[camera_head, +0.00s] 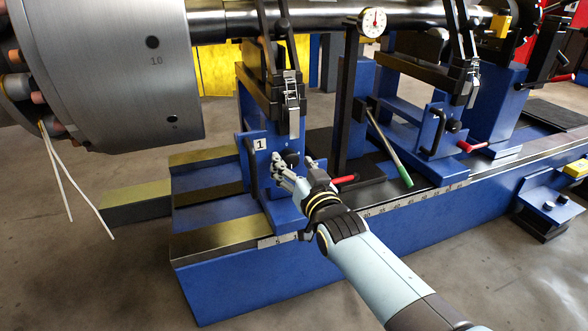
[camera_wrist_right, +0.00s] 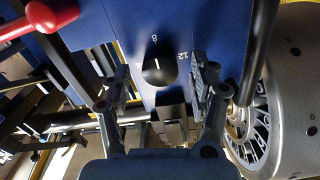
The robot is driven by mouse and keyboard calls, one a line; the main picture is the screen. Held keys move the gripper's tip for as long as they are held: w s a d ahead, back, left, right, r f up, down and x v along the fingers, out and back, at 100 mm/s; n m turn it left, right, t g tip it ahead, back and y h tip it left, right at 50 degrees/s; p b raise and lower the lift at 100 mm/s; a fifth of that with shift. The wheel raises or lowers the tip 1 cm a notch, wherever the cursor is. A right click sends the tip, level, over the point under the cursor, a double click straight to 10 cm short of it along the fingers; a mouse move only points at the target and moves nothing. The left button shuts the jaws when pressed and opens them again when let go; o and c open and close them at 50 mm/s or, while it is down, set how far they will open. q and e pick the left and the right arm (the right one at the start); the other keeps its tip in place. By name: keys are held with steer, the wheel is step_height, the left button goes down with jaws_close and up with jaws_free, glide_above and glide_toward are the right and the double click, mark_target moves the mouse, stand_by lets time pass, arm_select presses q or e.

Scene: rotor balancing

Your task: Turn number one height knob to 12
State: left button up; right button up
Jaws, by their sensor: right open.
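The black round height knob (camera_wrist_right: 158,71) sits on a blue panel, with a white pointer line. In the right wrist view its pointer is toward the 8 mark, and the 12 mark is to the right of it. In the head view the dark knob (camera_head: 291,158) shows on the blue stand (camera_head: 273,190) labelled 1. My right gripper (camera_head: 294,166) is open at the stand's front. In the right wrist view its fingers (camera_wrist_right: 160,82) are spread on either side of the knob, with visible gaps. My left gripper is out of view.
A black bar handle (camera_head: 251,160) stands left of the knob. A red-tipped lever (camera_head: 344,179) is close to the right of my gripper. A green-handled lever (camera_head: 398,165) slants farther right. The large grey rotor (camera_head: 150,80) hangs at upper left.

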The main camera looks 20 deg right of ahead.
steer(key=c, duration=1.2)
steer(key=shift+o, duration=0.2)
